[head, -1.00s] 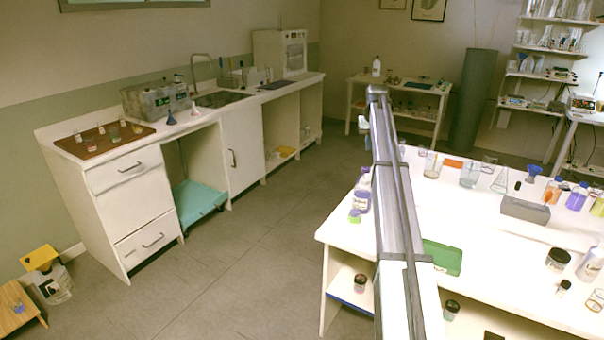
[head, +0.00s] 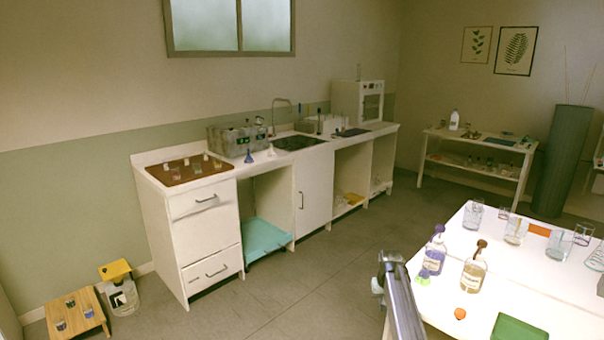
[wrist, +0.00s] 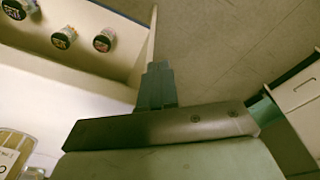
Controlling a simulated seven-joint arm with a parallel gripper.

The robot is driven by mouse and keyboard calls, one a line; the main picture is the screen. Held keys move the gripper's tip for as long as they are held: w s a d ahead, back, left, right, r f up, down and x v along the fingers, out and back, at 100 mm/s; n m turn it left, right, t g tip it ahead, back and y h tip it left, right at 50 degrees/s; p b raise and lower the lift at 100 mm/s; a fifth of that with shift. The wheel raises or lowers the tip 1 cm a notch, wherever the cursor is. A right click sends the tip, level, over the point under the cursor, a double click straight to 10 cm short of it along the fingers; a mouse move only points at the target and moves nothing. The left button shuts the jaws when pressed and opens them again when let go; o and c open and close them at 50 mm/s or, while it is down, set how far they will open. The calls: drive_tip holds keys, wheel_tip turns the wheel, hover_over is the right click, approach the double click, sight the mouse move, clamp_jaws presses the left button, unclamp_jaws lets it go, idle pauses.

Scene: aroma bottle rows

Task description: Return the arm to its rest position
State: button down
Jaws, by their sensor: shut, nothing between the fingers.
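My gripper (wrist: 157,82) shows in the wrist view with its dark fingers together and nothing between them. It hangs above the floor beside a white shelf edge. In the head view my arm rises at the lower right, in front of the white bench (head: 455,275). The fingers cannot be made out in the head view.
A purple bottle (head: 435,256), an amber bottle (head: 473,274) and a green tray (head: 518,328) are on the bench. In the wrist view, jars (wrist: 64,38) stand on the shelf. A cabinet counter (head: 215,240) lines the wall. The floor (head: 300,290) between is clear.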

drive_tip(key=s+a+f+g, duration=0.2)
drive_tip(key=s+a+f, duration=0.2)
drive_tip(key=s+f, duration=0.85)
drive_tip(key=s+a+f+g, duration=0.2)
drive_tip(key=s+a+f, duration=0.1)
drive_tip(key=s+f, duration=0.95)
drive_tip(key=s+a+f+g, duration=0.1)
drive_tip(key=s+f, duration=0.1)
drive_tip(key=s, duration=0.8)
drive_tip(key=s+a+f+n+g, duration=0.1)
drive_tip(key=s+f, duration=0.1)
drive_tip(key=s, duration=0.9)
drive_tip(key=s+a+f+g, duration=0.2)
drive_tip(key=s+f, duration=0.1)
drive_tip(key=s, duration=0.7)
drive_tip(key=shift+s, duration=0.35)
